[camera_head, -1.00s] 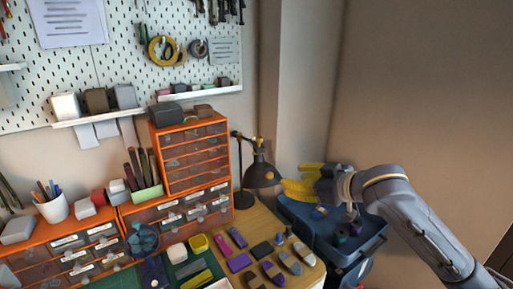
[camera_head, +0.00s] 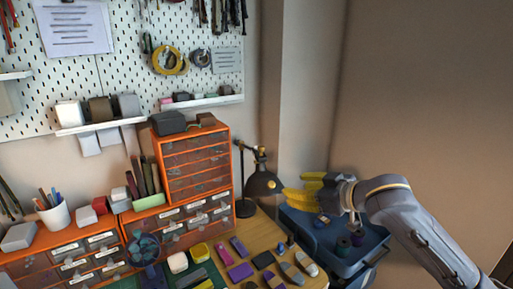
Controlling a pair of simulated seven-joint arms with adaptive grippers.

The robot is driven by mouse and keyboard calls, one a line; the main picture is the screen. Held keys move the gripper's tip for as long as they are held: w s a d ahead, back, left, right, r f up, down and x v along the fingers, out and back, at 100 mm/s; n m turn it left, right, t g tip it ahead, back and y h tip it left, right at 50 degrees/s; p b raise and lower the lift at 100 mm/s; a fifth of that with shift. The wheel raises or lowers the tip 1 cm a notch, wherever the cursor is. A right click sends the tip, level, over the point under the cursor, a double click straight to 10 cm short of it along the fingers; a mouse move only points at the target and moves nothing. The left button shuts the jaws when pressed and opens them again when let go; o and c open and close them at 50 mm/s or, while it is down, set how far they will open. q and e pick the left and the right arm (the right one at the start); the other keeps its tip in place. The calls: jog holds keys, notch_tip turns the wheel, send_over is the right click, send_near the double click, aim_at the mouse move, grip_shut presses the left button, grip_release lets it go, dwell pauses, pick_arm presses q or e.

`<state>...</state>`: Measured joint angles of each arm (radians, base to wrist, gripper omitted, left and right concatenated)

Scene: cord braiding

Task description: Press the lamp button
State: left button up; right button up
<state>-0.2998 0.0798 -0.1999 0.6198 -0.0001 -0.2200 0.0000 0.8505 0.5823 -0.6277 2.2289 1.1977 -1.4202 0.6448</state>
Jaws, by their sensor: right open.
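A black desk lamp (camera_head: 263,183) stands at the back right of the workbench, beside the orange drawer cabinet. A small yellow spot shows on its shade, but I cannot tell whether it is the button. My right gripper (camera_head: 293,188), with yellow fingers, is open and empty just right of the lamp shade, its fingertips pointing at it. A small gap seems to show between the fingertips and the shade. My left gripper is not in view.
A blue tool bin (camera_head: 325,248) with spools lies below my right gripper. The orange drawer cabinet (camera_head: 197,165) stands left of the lamp. Several small blocks cover the wooden bench top (camera_head: 262,233). A small fan (camera_head: 143,249) stands at the front left.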

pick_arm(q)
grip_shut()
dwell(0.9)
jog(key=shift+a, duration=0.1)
